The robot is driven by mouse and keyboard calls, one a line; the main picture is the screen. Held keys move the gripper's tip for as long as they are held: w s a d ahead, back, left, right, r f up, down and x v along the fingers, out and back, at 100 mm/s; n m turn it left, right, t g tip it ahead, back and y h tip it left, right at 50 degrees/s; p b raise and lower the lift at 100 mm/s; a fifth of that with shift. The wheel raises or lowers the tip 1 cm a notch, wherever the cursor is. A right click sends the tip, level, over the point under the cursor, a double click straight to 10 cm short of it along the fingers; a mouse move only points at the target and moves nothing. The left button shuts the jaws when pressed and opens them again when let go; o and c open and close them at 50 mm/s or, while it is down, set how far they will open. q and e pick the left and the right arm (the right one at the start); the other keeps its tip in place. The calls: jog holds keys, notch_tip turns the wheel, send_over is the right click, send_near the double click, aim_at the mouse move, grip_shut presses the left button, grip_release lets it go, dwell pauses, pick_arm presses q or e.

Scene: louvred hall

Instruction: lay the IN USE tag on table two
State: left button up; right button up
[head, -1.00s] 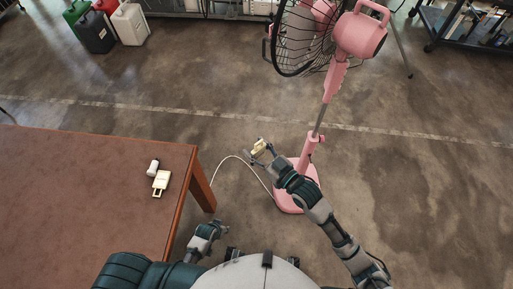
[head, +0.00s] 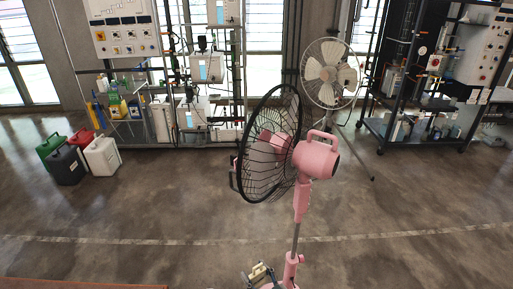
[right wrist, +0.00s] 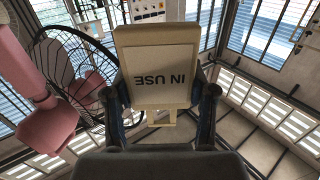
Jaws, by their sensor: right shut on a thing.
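The IN USE tag (right wrist: 158,72) is a cream plate with dark lettering, which reads upside down in the right wrist view. My right gripper (right wrist: 160,98) is shut on it, one finger at each side. In the head view the tag (head: 259,271) shows small at the bottom edge, held up beside the pink fan's pole. Only a thin strip of a brown table (head: 80,286) shows at the bottom left; the rest is out of frame. I cannot tell whether it is table two. My left gripper is out of view.
A pink standing fan (head: 316,158) stands close, right of the tag. A white fan (head: 330,75) stands farther back. Several jerrycans (head: 102,156) stand at the left, and a dark equipment rack (head: 415,128) at the right. The concrete floor between is clear.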

jog(key=s+d+f+m+t+h, duration=0.1)
jog(key=d+f+m+h, duration=0.2)
jog(key=d, duration=0.7)
jog(key=d+f+m+t+h, duration=0.2)
jog(key=d+f+m+h, duration=0.2)
jog(key=d+h, duration=0.3)
jog(key=d, duration=0.3)
jog(key=shift+s+d+h, duration=0.15)
jog(key=shift+s+h, duration=0.15)
jog(key=shift+s, duration=0.05)
